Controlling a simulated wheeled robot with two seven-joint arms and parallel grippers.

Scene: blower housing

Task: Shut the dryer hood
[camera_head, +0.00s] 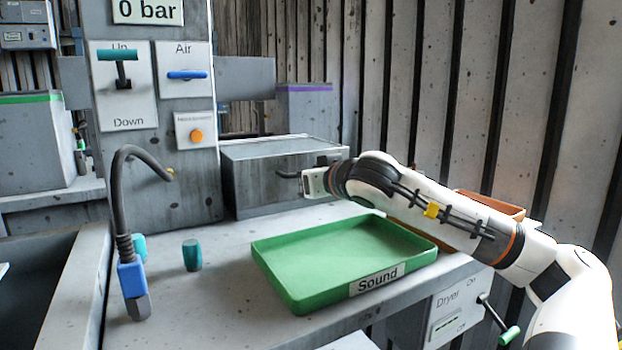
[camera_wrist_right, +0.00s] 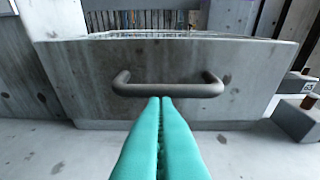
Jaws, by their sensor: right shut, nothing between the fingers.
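The dryer hood (camera_head: 265,180) is a grey box at the back of the counter, beside the control column. The right wrist view shows its front face (camera_wrist_right: 90,75) with a dark bar handle (camera_wrist_right: 215,88). The front's lower edge is just above a narrow base strip near the counter; I cannot tell whether the hood is fully down. My right gripper (camera_head: 305,184) is in front of the hood. Its teal fingers (camera_wrist_right: 161,100) are shut and empty, with tips at the handle's lower edge in the picture; contact is unclear. My left gripper is not in view.
A green tray (camera_head: 285,278) labelled Sound is on the counter below my right arm. A teal cylinder (camera_head: 192,255) and a bent hose with a blue collar (camera_head: 132,277) stand left. An orange tray (camera_head: 495,205) lies behind my arm. A Dryer lever (camera_head: 497,318) is on the counter's front.

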